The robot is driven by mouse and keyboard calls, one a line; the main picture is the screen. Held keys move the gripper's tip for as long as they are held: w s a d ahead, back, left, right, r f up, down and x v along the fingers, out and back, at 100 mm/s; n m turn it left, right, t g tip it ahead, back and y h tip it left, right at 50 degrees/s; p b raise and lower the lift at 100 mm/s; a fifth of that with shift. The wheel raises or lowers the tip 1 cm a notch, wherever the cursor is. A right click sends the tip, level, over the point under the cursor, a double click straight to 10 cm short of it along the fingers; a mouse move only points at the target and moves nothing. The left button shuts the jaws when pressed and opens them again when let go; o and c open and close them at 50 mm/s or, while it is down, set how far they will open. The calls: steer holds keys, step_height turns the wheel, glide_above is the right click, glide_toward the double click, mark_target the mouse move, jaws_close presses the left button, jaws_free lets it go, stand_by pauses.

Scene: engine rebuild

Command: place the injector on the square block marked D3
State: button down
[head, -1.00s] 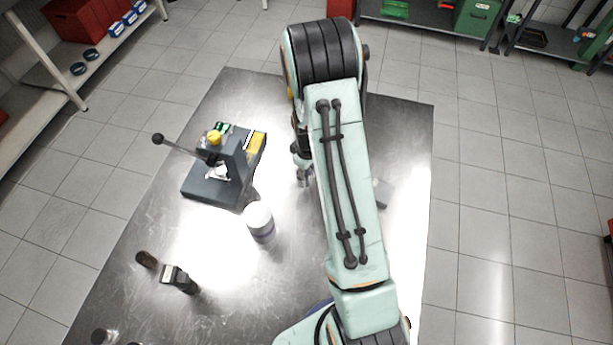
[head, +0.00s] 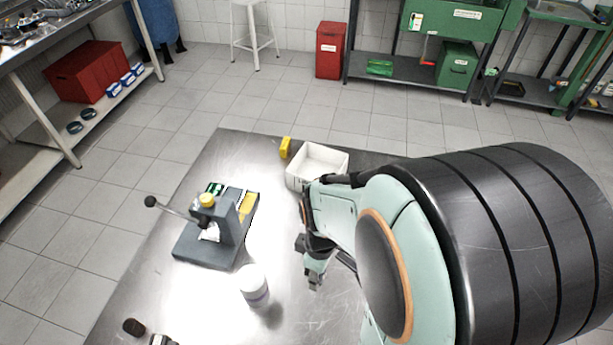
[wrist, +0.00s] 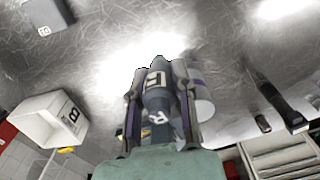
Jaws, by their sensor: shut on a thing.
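My gripper (wrist: 160,92) is shut on a grey piece with pale markings, which I take to be the injector (wrist: 155,100); its far end shows between the fingers in the wrist view. In the head view my gripper (head: 314,282) points down over the table, to the right of a white cylinder. A dark grey block (wrist: 48,14) lies on the table at the top left of the wrist view, apart from the gripper. It has a small pale label too small to read, so I cannot confirm D3. My arm hides that side of the table in the head view.
A white bin (head: 318,163) stands at the table's far edge beside a yellow item (head: 285,147). A grey press (head: 212,235) with a lever stands left. The white cylinder (head: 253,285) is close to my gripper. A dark tool (wrist: 283,106) lies right in the wrist view.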

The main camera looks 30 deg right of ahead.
steer(key=s+d+r, duration=0.3)
steer(key=s+d, duration=0.3)
steer(key=d, duration=0.3)
steer(key=shift+m, duration=0.4)
steer(key=w+d+f, duration=0.8)
steer(key=d+f, duration=0.1)
steer(key=shift+w+d+f, duration=0.2)
steer(key=shift+w+d, duration=0.1)
steer(key=shift+w+d+f, duration=0.1)
steer(key=shift+f, duration=1.6)
steer(key=shift+f, duration=0.1)
steer(key=c, duration=0.9)
jaws_free()
steer(key=shift+c, duration=0.2)
